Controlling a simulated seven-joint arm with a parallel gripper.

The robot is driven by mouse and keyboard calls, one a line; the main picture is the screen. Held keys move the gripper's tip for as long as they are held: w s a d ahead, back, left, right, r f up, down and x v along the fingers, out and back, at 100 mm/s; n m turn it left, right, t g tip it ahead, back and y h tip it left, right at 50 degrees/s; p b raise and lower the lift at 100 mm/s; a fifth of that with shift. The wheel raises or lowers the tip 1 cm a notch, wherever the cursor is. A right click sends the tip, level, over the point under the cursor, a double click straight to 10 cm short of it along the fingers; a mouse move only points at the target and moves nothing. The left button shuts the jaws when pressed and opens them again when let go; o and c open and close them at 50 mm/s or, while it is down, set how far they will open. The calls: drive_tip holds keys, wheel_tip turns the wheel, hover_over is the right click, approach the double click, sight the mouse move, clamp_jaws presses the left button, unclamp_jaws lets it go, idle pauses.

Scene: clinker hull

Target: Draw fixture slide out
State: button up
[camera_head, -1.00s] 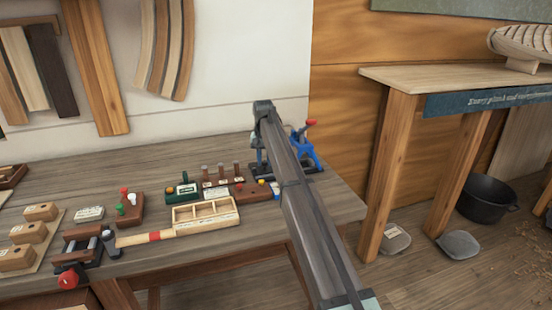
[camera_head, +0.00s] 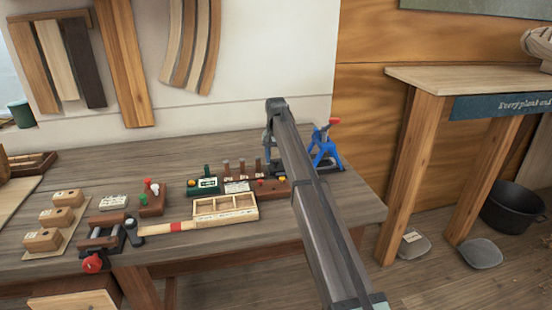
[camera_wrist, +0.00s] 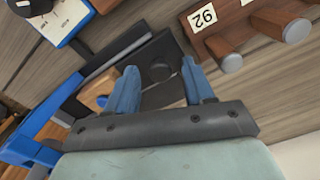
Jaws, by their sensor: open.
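A blue fixture (camera_head: 324,152) with a red knob stands at the right end of the workbench, partly behind my arm. In the wrist view, blue parts (camera_wrist: 45,125) and a dark block with a round recess (camera_wrist: 157,68) show near my gripper (camera_wrist: 159,68). I cannot tell for sure which part is the slide. My gripper is open, its two blue fingers spread on either side of the dark block's near part. Whether they touch it is not clear. In the head view my arm hides the space around the fingers.
A wooden block labelled 92 (camera_wrist: 228,38) with round pegs lies close to the right finger. A white-faced gauge (camera_wrist: 65,20) is at upper left. A divided wooden tray (camera_head: 224,207) and a red-knobbed clamp (camera_head: 105,235) sit further left on the workbench (camera_head: 200,155).

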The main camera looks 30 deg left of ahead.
wheel_tip(320, 180, up, 14)
idle(0.6)
drive_tip(key=shift+f, duration=0.1)
